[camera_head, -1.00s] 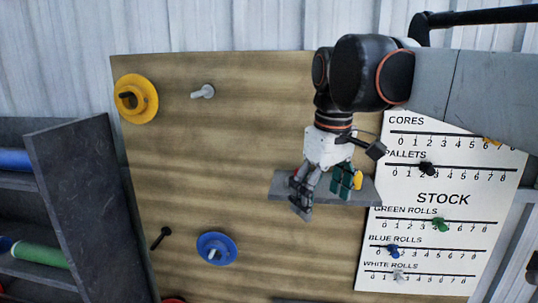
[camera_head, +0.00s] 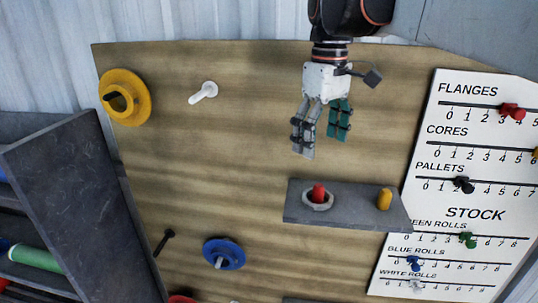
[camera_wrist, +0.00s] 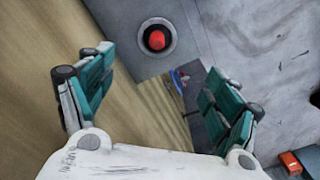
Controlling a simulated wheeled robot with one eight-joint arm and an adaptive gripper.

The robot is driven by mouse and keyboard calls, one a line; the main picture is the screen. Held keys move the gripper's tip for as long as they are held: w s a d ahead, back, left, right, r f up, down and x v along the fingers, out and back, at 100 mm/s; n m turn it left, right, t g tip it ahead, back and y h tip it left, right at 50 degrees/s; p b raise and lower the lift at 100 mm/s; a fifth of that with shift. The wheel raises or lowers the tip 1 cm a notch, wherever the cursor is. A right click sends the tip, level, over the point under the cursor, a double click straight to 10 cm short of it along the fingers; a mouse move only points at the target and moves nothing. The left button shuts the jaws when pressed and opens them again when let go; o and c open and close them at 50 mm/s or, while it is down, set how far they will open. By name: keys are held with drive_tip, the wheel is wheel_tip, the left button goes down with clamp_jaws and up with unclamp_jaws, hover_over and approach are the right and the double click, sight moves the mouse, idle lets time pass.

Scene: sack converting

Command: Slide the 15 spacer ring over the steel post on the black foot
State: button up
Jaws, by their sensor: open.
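A pale grey ring (camera_head: 318,207) sits around a red peg (camera_head: 319,192) on a grey shelf (camera_head: 350,212) fixed to the wooden board. The ring (camera_wrist: 172,32) and the red peg (camera_wrist: 157,40) also show in the wrist view, above the gap between my fingers. I cannot read a 15 on the ring. My gripper (camera_head: 321,142) is open and empty, above and apart from the shelf. Its teal-padded fingers stand wide apart in the wrist view (camera_wrist: 158,90). I cannot make out a steel post on a black foot.
A yellow peg (camera_head: 384,199) stands at the shelf's right. The board holds a yellow flange (camera_head: 140,90), a white peg (camera_head: 203,92), a black peg (camera_head: 163,242) and a blue flange (camera_head: 232,256). A stock chart (camera_head: 460,150) hangs right; a dark rack (camera_head: 85,210) stands left.

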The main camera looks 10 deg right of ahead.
sight(318, 184)
wheel_tip(318, 184, down, 8)
drive_tip(key=shift+s+f+p, duration=0.1)
drive_tip(key=shift+p, duration=0.4)
drive_tip(key=f, duration=0.2)
drive_tip(key=f+p, duration=0.1)
drive_tip(key=f, duration=0.1)
drive_tip(key=shift+w+d, duration=0.3)
drive_tip(key=shift+w, duration=0.05)
drive_tip(key=shift+f, duration=0.5)
drive_tip(key=shift+s, duration=0.1)
drive_tip(key=c, duration=1.3)
